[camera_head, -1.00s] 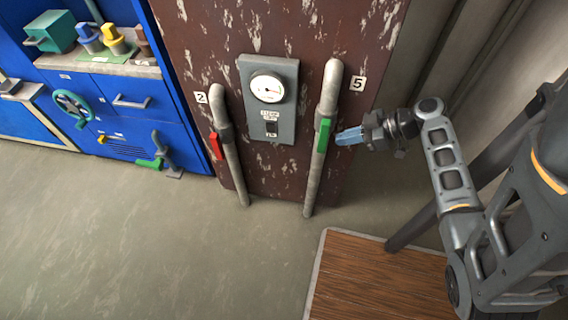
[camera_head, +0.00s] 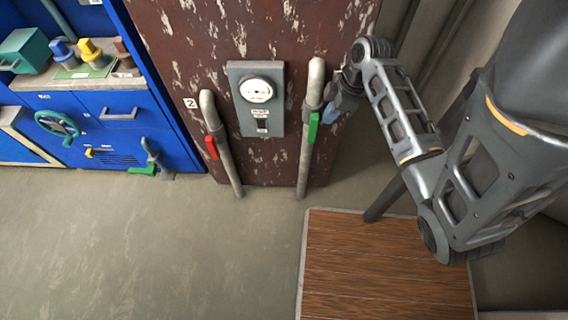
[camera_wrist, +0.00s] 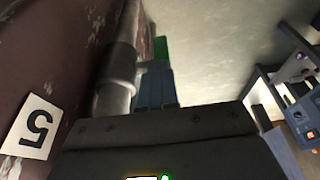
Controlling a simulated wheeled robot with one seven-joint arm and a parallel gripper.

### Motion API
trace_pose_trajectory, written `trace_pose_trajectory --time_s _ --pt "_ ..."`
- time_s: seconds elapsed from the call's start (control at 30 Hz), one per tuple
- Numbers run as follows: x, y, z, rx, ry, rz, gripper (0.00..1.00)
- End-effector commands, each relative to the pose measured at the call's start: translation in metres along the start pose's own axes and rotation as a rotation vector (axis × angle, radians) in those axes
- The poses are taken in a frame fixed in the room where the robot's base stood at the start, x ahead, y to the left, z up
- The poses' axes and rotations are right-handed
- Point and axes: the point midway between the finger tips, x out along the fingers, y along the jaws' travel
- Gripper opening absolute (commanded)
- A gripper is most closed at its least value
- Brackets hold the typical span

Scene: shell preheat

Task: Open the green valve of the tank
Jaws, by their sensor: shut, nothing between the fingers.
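The tank (camera_head: 180,60) is a rust-brown panel with peeling paint. The green valve handle (camera_head: 313,127) hangs along the right grey pipe (camera_head: 304,160), pointing down. In the wrist view the green handle (camera_wrist: 160,47) shows just past the fingertips, beside the pipe (camera_wrist: 122,60). My gripper (camera_head: 331,115) is shut and empty, with blue fingers, just right of the handle near its upper end. The fingers (camera_wrist: 155,82) partly cover the handle in the wrist view, so I cannot tell whether they touch it.
A red valve handle (camera_head: 212,147) is on the left pipe, with a gauge box (camera_head: 256,100) between the pipes. A label "5" (camera_wrist: 33,124) is beside the right pipe. A blue cabinet (camera_head: 110,130) stands left. A wooden platform (camera_head: 385,260) lies below my arm. Floor in front is clear.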

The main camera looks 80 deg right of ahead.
Motion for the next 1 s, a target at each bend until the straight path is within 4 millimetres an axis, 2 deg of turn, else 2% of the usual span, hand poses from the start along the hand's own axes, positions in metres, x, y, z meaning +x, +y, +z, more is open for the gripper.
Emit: trace_pose_trajectory --time_s 0.1,0.4,0.73,1.0 --pt "-0.018 0.001 -0.006 -0.002 0.002 0.002 0.00" --pt "-0.072 0.001 -0.007 -0.001 0.004 0.002 0.00" --pt "-0.121 0.001 -0.007 -0.001 0.004 0.001 0.00" --pt "-0.093 0.007 -0.012 0.000 -0.042 0.128 0.00"
